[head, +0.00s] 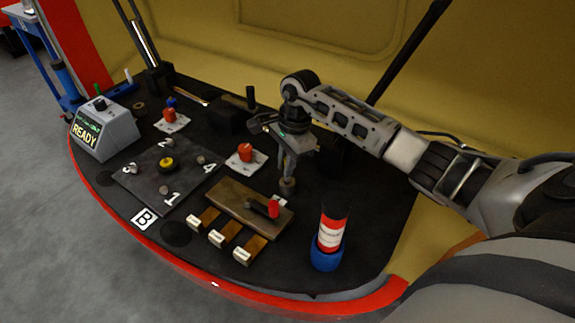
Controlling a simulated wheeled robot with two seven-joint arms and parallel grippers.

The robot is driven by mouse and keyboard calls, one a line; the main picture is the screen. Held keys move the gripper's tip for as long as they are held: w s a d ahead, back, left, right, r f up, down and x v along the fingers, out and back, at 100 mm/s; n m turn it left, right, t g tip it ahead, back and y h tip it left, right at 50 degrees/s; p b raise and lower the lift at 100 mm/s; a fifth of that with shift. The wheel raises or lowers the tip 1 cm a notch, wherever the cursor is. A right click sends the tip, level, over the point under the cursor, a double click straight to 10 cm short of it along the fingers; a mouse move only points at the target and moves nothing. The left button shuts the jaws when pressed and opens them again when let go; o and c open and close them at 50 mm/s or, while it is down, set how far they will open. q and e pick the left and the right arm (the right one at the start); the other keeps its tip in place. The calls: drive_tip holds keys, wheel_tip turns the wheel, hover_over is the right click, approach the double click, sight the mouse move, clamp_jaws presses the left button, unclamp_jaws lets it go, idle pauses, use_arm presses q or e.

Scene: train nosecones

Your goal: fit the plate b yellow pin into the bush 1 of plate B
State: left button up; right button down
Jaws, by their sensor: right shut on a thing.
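Plate B (188,204) is a dark square plate at left, marked with numerals 1 to 4, with a white B label (143,218) at its front corner. A small grey bush 1 (163,190) stands near the numeral 1. My right gripper (288,178) points down to the right of the plate, shut on a small dark brownish cylindrical thing (287,187). I cannot tell its exact identity, and no yellow pin is clearly visible. My left gripper is not in view.
A wooden block with a red-ended handle (232,204) and several labelled wooden pieces lie in front of the gripper. A red and white canister (331,232) stands at right in a blue base. Red-topped pieces (245,151) sit on white cards. A READY box (104,132) is far left.

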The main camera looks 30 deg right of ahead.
drive_tip(key=shift+s+f, duration=0.3)
drive_tip(key=shift+f, duration=0.6)
drive_tip(key=c, duration=1.4)
unclamp_jaws()
drive_tip(key=shift+f, duration=0.15)
drive_tip(key=shift+w+d, duration=0.1)
drive_tip(key=shift+w, duration=0.1)
drive_tip(key=shift+r, duration=0.3)
